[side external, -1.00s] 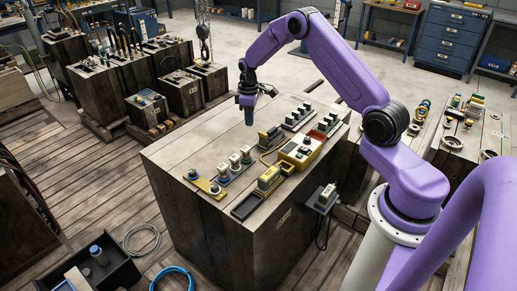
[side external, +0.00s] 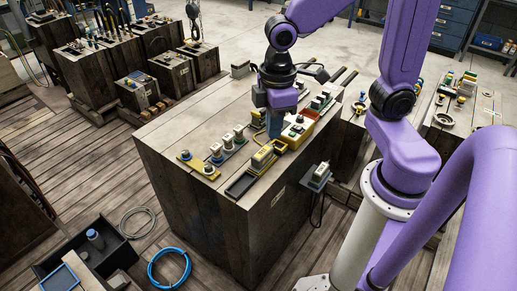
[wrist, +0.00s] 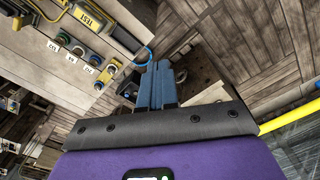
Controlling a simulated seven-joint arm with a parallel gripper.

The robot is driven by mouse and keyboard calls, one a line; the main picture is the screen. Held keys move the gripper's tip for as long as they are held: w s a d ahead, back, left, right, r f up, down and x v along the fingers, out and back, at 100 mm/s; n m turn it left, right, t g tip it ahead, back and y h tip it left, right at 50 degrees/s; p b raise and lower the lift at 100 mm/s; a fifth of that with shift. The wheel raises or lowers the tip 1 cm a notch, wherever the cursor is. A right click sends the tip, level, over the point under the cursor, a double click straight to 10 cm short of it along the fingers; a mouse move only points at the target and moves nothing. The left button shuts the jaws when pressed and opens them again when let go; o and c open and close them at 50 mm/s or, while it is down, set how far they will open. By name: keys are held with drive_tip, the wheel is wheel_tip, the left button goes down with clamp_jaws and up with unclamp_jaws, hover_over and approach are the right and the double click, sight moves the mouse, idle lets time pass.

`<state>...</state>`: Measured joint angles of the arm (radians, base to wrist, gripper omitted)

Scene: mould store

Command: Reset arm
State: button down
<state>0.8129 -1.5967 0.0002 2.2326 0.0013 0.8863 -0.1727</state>
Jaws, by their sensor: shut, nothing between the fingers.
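My gripper (side external: 274,122) is shut and empty, pointing down above the rear-right part of the large wooden block's top (side external: 195,115). In the side view its blue fingers overlap the yellow-edged devices, and I cannot tell the exact gap to them. The wrist view shows the two blue fingers (wrist: 157,80) together with nothing between them. My purple arm bends over the right side of the block.
The block top carries a row of labelled knobs (side external: 226,146), a yellow tester (side external: 262,157), a dark tray (side external: 240,186) and a yellow-red device (side external: 298,131). A grey device (side external: 316,177) hangs on its side. A blue hose coil (side external: 169,268) lies on the floor. The block's left top is clear.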

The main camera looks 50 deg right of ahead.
drive_tip(key=s+d+n, duration=0.1)
drive_tip(key=s+d, duration=0.2)
drive_tip(key=s, duration=0.8)
drive_tip(key=shift+s+d+n, duration=0.15)
drive_tip(key=shift+n, duration=0.15)
drive_tip(key=shift+r, duration=0.15)
idle(0.4)
